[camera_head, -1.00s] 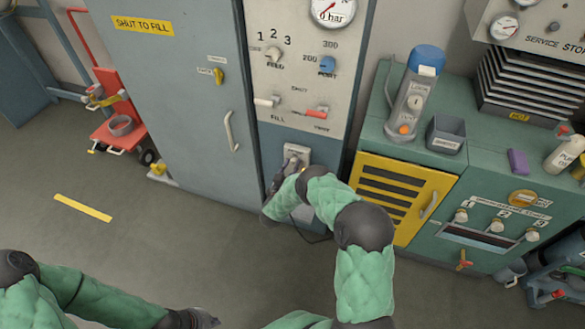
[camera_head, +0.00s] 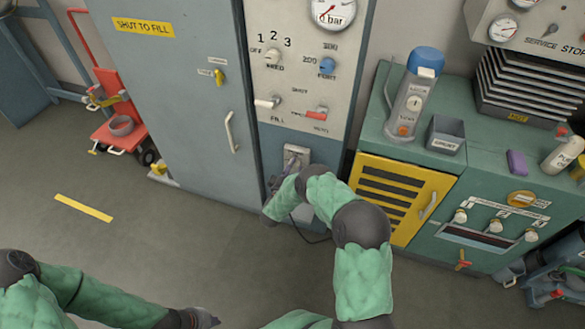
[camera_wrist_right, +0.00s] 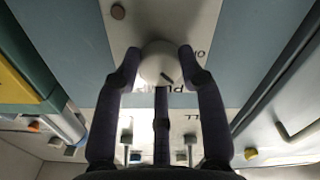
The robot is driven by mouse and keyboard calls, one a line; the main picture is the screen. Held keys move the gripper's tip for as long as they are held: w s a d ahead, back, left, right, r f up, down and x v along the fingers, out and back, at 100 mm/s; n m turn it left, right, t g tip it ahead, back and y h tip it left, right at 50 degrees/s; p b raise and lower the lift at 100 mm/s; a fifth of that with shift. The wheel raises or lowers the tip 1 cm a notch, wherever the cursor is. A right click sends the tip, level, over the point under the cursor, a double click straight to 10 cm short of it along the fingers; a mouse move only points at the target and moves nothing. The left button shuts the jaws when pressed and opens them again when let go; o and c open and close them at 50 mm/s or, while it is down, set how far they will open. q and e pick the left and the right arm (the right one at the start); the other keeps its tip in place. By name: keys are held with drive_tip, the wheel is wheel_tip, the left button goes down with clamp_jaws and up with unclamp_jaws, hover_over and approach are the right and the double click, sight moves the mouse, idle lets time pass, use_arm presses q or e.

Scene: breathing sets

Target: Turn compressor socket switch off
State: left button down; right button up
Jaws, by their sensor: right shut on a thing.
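The compressor socket is a pale plate (camera_head: 297,153) low on the blue-grey panel below the gauge. My right gripper (camera_head: 291,172) is at this socket, partly hiding its lower part. In the right wrist view, a round white switch knob (camera_wrist_right: 160,63) with a dark mark sits between the two dark fingertips of my right gripper (camera_wrist_right: 162,66). The fingers are shut on the knob from both sides. Some lettering on the plate is partly hidden. My left gripper (camera_head: 205,319) is low at the bottom edge, away from the panel, and its fingers are unclear.
A tall grey cabinet (camera_head: 185,100) stands left of the panel. A yellow vented door (camera_head: 392,195) and green bench (camera_head: 480,185) stand to the right. A dark cable hangs below the socket. Open floor lies in front, with a red trolley (camera_head: 118,110) at far left.

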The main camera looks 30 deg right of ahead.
drive_tip(key=n, duration=0.4)
drive_tip(key=shift+s+f+n, duration=0.1)
drive_tip(key=shift+f+n, duration=0.05)
drive_tip(key=shift+n, duration=0.25)
drive_tip(key=shift+n+p, duration=0.5)
drive_tip(key=shift+n, duration=1.7)
drive_tip(key=shift+f, duration=0.1)
drive_tip(key=o, duration=1.1)
drive_tip(key=shift+o, duration=0.2)
drive_tip(key=v, duration=1.2)
